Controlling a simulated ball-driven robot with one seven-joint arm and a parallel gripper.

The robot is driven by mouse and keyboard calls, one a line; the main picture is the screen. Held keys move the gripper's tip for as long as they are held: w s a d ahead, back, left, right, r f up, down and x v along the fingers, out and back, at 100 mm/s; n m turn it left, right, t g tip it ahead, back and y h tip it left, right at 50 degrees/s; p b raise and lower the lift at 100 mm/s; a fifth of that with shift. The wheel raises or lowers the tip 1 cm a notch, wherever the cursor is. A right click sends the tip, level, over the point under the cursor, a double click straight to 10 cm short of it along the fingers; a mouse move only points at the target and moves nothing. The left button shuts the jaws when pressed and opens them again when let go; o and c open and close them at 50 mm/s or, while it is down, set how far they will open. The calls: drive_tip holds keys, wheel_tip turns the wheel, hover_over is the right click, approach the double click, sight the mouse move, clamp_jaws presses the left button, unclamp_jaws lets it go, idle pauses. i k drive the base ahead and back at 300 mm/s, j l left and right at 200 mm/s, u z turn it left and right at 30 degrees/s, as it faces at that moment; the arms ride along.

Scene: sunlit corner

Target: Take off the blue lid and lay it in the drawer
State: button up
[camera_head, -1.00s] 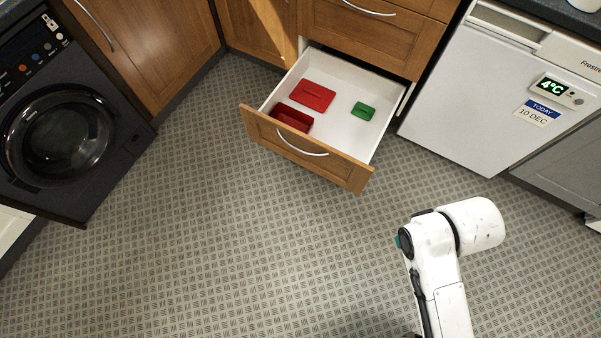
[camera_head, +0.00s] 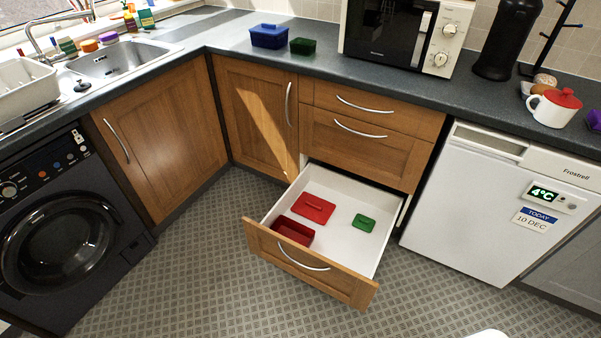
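A blue box with a blue lid (camera_head: 269,29) on it stands on the worktop, left of the microwave. The open drawer (camera_head: 355,186) is pulled out below the worktop. Inside it lie a red lid (camera_head: 313,208), a red open box (camera_head: 293,231) and a small green lid (camera_head: 364,222), with bare white floor around them. My gripper is not in view; only a small white piece of my arm shows at the bottom edge.
A dark green open box (camera_head: 303,46) stands right of the blue box. The microwave (camera_head: 400,35) is close behind on the right. The floor (camera_head: 200,280) before the drawer is clear.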

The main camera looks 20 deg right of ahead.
sight(263, 28)
drive_tip(key=i+j+u, duration=0.3)
drive_tip(key=i, duration=0.25)
drive_tip(key=i+j+u, duration=0.35)
drive_tip(key=i, duration=0.25)
drive_tip(key=i+u, duration=0.3)
drive_tip(key=i, duration=0.35)
drive_tip(key=i+j+z, duration=0.1)
drive_tip(key=i+z, duration=0.2)
drive_tip(key=i, duration=0.15)
drive_tip(key=i+j+z, duration=0.15)
drive_tip(key=i+z, duration=0.15)
drive_tip(key=i, duration=0.15)
drive_tip(key=i+j+z, duration=0.3)
drive_tip(key=i, duration=0.1)
